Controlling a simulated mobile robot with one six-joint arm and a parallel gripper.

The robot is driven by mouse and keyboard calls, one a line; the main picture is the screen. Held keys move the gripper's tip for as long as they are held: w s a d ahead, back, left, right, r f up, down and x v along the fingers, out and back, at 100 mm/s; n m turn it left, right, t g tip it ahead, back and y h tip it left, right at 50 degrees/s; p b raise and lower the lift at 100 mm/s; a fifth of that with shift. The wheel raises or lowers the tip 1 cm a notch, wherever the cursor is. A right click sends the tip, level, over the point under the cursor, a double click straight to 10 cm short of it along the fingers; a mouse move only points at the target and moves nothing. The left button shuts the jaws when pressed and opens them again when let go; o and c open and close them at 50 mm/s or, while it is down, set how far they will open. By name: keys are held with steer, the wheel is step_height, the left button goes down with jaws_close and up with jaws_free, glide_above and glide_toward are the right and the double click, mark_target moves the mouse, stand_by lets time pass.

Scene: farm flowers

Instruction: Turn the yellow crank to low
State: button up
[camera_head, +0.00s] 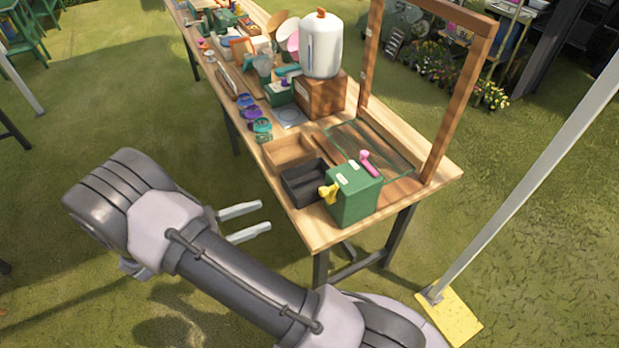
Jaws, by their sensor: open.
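The yellow crank (329,192) sticks out of the near-left face of a green box (357,202) at the near end of the wooden table. A pink handle (368,162) rises from the same box's far right side. The crank's setting and any labels are too small to read. My gripper (266,217) is open and empty, with its two pale fingers pointing right. In the picture it is left of the table's near part, apart from the crank. My arm reaches across the lower left.
A black tray (287,188) and a wooden tray (270,156) stand left of and behind the green box. A wooden frame (455,95) rises at the right. A white dispenser (322,48) stands on a brown block (313,108). A pale pole (530,190) stands right of the table.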

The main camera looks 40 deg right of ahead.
mark_target(323, 192)
steer(key=b+x, duration=0.5)
steer(key=x, duration=1.2)
steer(key=shift+d, duration=0.2)
steer(key=shift+r, duration=0.1)
jaws_close()
stand_by(0.4)
